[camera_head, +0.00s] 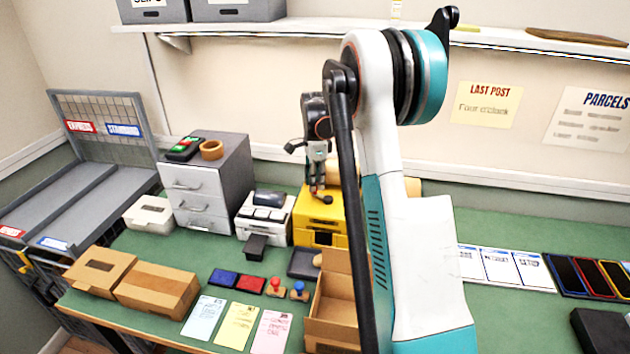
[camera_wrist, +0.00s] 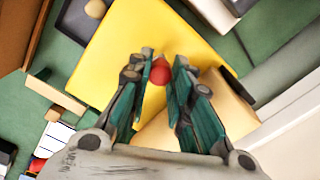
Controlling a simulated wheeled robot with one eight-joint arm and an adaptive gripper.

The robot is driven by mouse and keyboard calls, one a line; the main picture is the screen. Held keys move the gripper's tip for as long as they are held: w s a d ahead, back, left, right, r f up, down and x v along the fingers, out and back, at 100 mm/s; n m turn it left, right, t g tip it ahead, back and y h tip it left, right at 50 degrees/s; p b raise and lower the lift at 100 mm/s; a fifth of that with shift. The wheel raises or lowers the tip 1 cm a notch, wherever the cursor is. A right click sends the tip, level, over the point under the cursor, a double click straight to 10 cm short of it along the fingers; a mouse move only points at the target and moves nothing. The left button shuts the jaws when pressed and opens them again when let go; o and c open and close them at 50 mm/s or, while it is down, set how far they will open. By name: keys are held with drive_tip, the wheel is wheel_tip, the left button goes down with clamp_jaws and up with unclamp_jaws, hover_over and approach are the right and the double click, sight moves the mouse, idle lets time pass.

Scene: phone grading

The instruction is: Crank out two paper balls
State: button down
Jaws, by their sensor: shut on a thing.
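The yellow machine (camera_head: 318,222) stands on the green table, with a dark opening low on its front. It fills much of the wrist view (camera_wrist: 115,50). The crank's red knob (camera_wrist: 160,73) shows between my fingertips. My gripper (camera_head: 318,190) is above the yellow machine; in the wrist view my gripper (camera_wrist: 161,66) is shut on the red knob. The crank arm is mostly hidden. A dark tray (camera_head: 299,265) sits in front of the machine. A tan roundish thing (camera_wrist: 95,8), possibly a paper ball, lies at this tray.
A white device (camera_head: 264,216) and grey drawers (camera_head: 207,180) stand left of the machine. An open cardboard box (camera_head: 333,310) is in front. Ink pads, stamps and paper cards lie at front left. A tan object (camera_wrist: 230,108) is close beside my fingers.

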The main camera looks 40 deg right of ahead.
drive_tip(key=c, duration=1.4)
unclamp_jaws()
